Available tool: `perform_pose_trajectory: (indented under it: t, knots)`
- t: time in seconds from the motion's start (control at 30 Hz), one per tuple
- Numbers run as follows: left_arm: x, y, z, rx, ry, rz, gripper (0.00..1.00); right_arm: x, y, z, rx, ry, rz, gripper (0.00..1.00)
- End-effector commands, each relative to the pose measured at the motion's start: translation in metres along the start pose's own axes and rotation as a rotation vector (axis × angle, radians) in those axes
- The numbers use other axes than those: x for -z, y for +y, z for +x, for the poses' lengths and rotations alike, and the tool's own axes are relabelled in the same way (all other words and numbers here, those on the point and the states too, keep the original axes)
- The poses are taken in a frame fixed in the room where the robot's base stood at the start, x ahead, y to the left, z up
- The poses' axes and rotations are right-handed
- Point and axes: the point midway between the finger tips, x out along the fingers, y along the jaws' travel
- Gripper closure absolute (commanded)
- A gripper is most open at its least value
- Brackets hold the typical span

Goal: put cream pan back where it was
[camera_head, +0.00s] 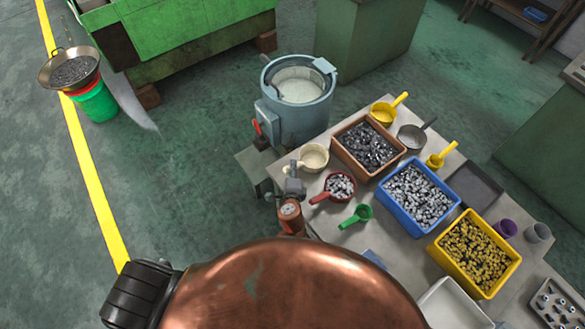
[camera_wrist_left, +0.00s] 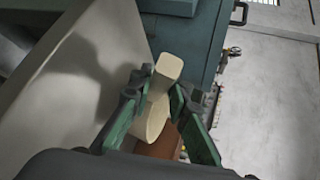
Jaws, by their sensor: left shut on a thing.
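The cream pan (camera_head: 314,157) is at the left end of the table, between the blue-grey drum machine and the red pan. Its bowl looks empty, and I cannot tell whether it rests on the table or hangs just above it. My left gripper (camera_head: 293,170) is shut on the pan's handle, at the bowl's left side. In the left wrist view the cream handle (camera_wrist_left: 167,70) stands between the green fingers of the gripper (camera_wrist_left: 160,98). My right gripper is not in view.
The drum machine (camera_head: 296,115) stands just behind the pan. The red pan (camera_head: 340,186) with metal parts, a green scoop (camera_head: 362,212), and a brown bin (camera_head: 367,146), blue bin (camera_head: 418,197) and yellow bin (camera_head: 478,251) crowd the table. Open floor lies left.

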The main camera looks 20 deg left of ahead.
Motion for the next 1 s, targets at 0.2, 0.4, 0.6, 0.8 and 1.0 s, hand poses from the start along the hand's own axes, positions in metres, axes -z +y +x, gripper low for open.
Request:
perform_pose_trajectory:
  t: [0.2,0.4,0.6,0.8,1.0]
  knots:
    - [0.0,0.002,0.001,-0.001,0.0,0.0,0.72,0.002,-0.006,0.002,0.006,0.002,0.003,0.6]
    - [0.0,0.002,0.001,-0.001,0.0,0.0,0.66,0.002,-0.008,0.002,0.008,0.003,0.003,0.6]
    - [0.0,-0.001,-0.001,0.0,0.0,0.0,0.66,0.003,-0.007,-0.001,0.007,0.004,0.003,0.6]
    - [0.0,-0.001,-0.026,-0.001,0.001,0.0,0.66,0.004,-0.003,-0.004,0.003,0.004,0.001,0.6]
    - [0.0,-0.001,-0.07,-0.002,0.001,-0.001,0.66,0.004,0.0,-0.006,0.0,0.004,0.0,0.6]
